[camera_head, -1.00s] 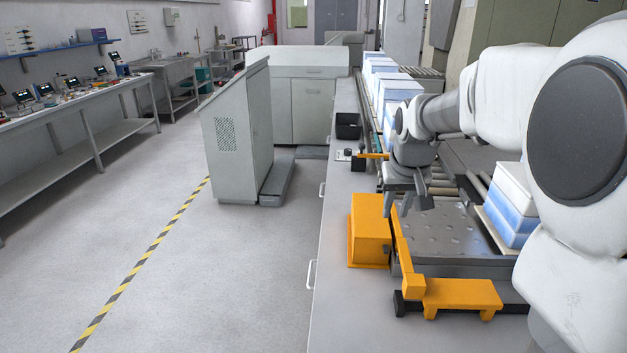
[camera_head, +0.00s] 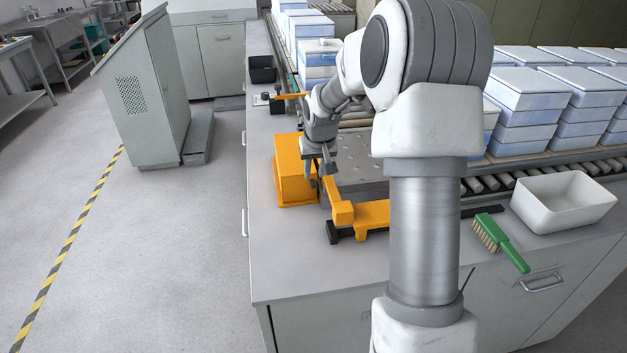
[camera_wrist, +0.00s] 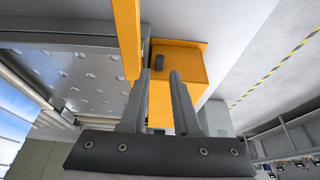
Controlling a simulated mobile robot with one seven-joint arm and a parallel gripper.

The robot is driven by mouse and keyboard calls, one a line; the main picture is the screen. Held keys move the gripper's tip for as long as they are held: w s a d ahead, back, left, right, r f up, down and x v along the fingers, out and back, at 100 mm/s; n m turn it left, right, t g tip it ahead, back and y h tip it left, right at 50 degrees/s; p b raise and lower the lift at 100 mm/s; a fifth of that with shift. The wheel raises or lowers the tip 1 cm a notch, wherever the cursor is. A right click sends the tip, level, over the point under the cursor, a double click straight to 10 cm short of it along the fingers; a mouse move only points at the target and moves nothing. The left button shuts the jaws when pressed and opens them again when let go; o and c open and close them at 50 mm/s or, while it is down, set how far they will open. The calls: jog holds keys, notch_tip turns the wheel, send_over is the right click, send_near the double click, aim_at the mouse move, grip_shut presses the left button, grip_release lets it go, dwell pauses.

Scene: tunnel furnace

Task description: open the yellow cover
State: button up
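The yellow cover (camera_head: 292,176) is a box-shaped, orange-yellow housing on the grey bench, at the left edge of the perforated metal plate. In the wrist view the cover (camera_wrist: 192,62) lies beyond the fingers, with a small dark part on its face. My gripper (camera_head: 318,174) points down at the cover's right side. In the wrist view my gripper (camera_wrist: 160,76) has its two fingers apart with nothing held between them. A yellow bar (camera_wrist: 127,35) passes close by the left fingertip. Whether a finger touches the cover or bar cannot be told.
A yellow bracket (camera_head: 365,214) stands at the plate's near end. The perforated plate (camera_head: 362,165) lies right of the cover. A black bin (camera_head: 262,69) sits farther back. A white tub (camera_head: 563,201) and green brush (camera_head: 503,243) lie at right. The bench's near left part is clear.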

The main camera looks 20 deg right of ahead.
aim_at(313, 183)
jog(key=shift+x, duration=2.3)
grip_shut()
